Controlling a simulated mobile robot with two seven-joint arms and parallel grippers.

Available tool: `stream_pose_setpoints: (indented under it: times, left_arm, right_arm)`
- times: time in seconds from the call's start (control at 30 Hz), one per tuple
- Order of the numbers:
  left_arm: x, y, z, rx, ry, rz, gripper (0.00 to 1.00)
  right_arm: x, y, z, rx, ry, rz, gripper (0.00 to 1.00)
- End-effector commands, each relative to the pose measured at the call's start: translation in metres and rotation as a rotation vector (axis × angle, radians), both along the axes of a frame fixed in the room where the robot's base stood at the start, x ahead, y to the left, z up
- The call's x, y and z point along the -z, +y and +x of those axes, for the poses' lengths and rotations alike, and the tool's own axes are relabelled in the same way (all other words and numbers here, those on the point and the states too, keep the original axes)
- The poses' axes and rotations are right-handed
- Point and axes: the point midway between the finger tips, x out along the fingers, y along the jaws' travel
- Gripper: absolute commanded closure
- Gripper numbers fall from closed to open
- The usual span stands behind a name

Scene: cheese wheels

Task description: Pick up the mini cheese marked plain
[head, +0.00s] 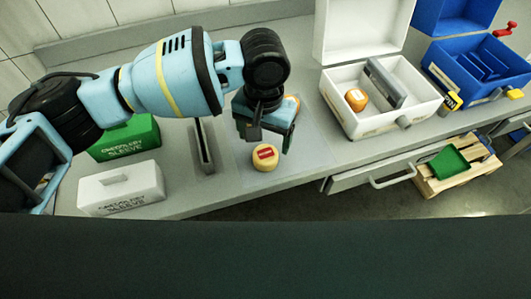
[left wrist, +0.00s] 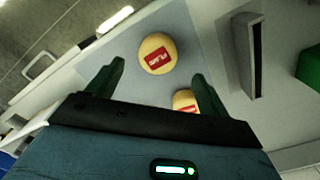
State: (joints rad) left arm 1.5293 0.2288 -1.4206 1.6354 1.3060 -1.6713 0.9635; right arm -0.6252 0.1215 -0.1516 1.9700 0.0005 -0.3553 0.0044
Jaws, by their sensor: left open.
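A round pale-yellow mini cheese (head: 265,158) with a red label lies on the light mat (head: 310,150), just in front of my left gripper. The left wrist view shows this cheese (left wrist: 157,53) beyond the fingertips, nearly centred between them; its label is small and seems to read plain. A second yellow cheese with a red label (left wrist: 183,100) is partly hidden by the right-hand finger. My left gripper (head: 272,138) points down over the mat, open and empty; its fingers (left wrist: 158,72) stand wide apart. An orange piece (head: 292,101) shows partly behind the gripper.
A white box (head: 350,127) holds an orange cheese (head: 356,99) and a grey divider. A blue case (head: 470,80) is at the right. A narrow dark slotted block (head: 204,148), a white block (head: 120,188) and a green block (head: 125,138) stand left. A drawer handle (head: 392,179) juts out in front.

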Motion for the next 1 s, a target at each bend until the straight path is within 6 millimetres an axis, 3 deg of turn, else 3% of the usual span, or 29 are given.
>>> stream_pose_setpoints:
  times: [0.1,0.33,0.7,1.0]
  left_arm:
    - [0.014,0.000,0.000,0.000,0.002,0.001,0.20]
    - [0.021,0.000,-0.001,0.001,0.001,0.001,0.20]
    - [0.066,-0.003,-0.003,0.000,0.001,0.000,0.20]
    - [0.068,-0.003,-0.003,0.001,-0.001,0.000,0.23]
  right_arm:
    - [0.001,0.001,0.002,0.002,-0.002,0.002,0.37]
    - [-0.002,0.003,0.007,0.006,-0.013,0.008,0.37]
    - [0.003,0.004,0.003,0.008,-0.002,0.009,0.37]
    - [0.002,0.003,0.003,0.005,-0.003,0.007,0.37]
